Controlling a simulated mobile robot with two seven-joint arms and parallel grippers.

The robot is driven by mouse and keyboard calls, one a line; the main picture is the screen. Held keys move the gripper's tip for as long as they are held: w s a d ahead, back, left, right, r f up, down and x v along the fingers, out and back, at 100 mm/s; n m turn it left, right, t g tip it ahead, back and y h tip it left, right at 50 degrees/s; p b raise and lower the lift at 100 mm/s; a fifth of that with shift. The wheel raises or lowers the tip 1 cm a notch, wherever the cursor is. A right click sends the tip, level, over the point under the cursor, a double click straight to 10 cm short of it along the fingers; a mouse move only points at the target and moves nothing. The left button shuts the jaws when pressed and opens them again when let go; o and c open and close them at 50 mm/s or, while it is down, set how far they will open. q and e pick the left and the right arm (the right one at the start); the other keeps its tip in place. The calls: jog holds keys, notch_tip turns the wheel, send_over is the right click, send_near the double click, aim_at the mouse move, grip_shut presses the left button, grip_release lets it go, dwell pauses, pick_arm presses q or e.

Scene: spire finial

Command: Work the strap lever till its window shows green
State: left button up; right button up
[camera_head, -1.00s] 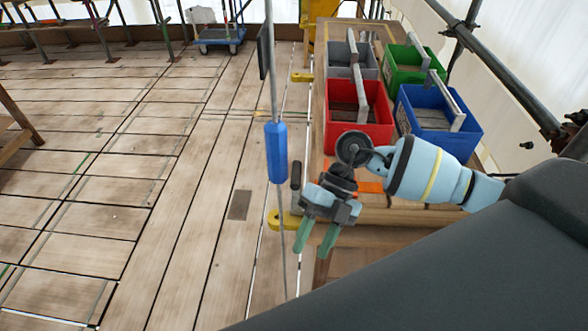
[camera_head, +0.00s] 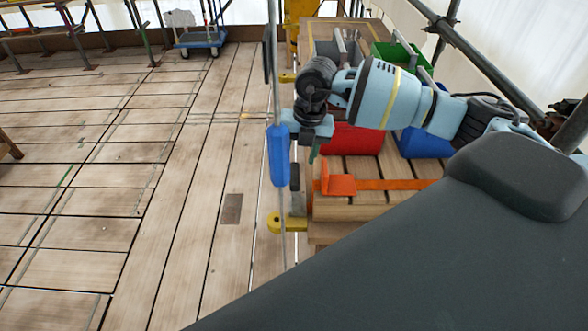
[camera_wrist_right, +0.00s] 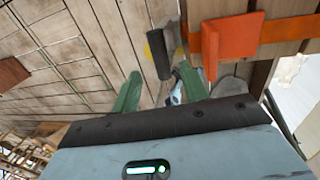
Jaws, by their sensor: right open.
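The orange strap (camera_head: 395,184) runs across the wooden crate top and ends in an upright orange plate (camera_head: 337,183), which also shows in the right wrist view (camera_wrist_right: 231,42). Beside the plate stands a dark lever handle (camera_head: 295,177). In the right wrist view the dark handle (camera_wrist_right: 158,53) lies ahead, between the lines of the fingers. My right gripper (camera_head: 312,152) is above the handle, open and empty; its green fingers (camera_wrist_right: 160,74) are spread. No colour window can be made out. My left gripper is out of view.
A blue sleeve (camera_head: 279,156) on a thin vertical rod hangs just left of my right gripper. Red (camera_head: 352,138) and blue (camera_head: 424,143) bins stand behind the strap. A yellow bracket (camera_head: 275,223) juts out below the handle.

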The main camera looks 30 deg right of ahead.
aim_at(296, 172)
jog(key=f, duration=0.6)
jog(key=shift+w+a, duration=0.2)
jog(key=shift+a, duration=0.15)
grip_shut()
